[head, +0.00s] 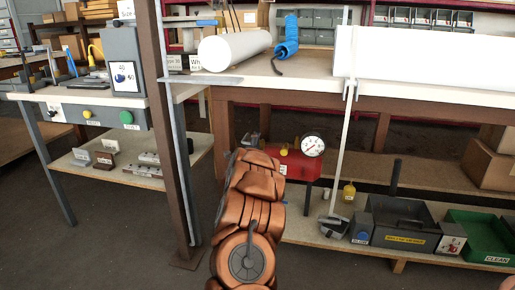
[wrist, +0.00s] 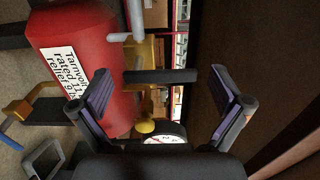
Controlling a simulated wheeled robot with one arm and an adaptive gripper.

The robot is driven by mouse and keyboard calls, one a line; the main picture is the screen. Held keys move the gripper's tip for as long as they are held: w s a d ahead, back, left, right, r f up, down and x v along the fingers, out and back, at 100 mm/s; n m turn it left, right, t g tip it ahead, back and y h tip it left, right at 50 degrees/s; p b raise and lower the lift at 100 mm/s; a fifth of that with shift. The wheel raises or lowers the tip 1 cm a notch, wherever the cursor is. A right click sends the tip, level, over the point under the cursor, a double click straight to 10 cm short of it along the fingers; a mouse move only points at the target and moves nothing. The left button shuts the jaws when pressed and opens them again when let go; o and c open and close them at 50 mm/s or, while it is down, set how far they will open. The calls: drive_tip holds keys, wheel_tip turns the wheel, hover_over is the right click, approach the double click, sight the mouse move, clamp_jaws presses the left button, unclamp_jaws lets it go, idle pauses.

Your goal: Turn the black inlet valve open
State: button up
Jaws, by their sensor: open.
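The red tank (head: 292,166) lies on the lower shelf in the head view, with a white round gauge (head: 313,146) at its right end. In the wrist view the tank (wrist: 82,55) fills the left side, with a white label on it. A black bar (wrist: 160,76), which looks like the valve handle, crosses in front of a brass fitting (wrist: 146,52). My gripper (wrist: 160,84) is open, with one finger on each side of the bar; contact cannot be told. The gauge (wrist: 165,138) shows partly below. In the head view my arm hides the valve and the gripper.
A yellow lever-like part (wrist: 30,110) sits at lower left in the wrist view. The bench top (head: 300,88) overhangs the shelf. A grey bin (head: 400,222) and a green bin (head: 478,232) stand right of the tank. A brown post (head: 172,130) rises at left.

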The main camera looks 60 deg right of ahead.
drive_tip(key=shift+w+d, duration=0.2)
drive_tip(key=shift+d, duration=0.2)
drive_tip(key=c, duration=1.2)
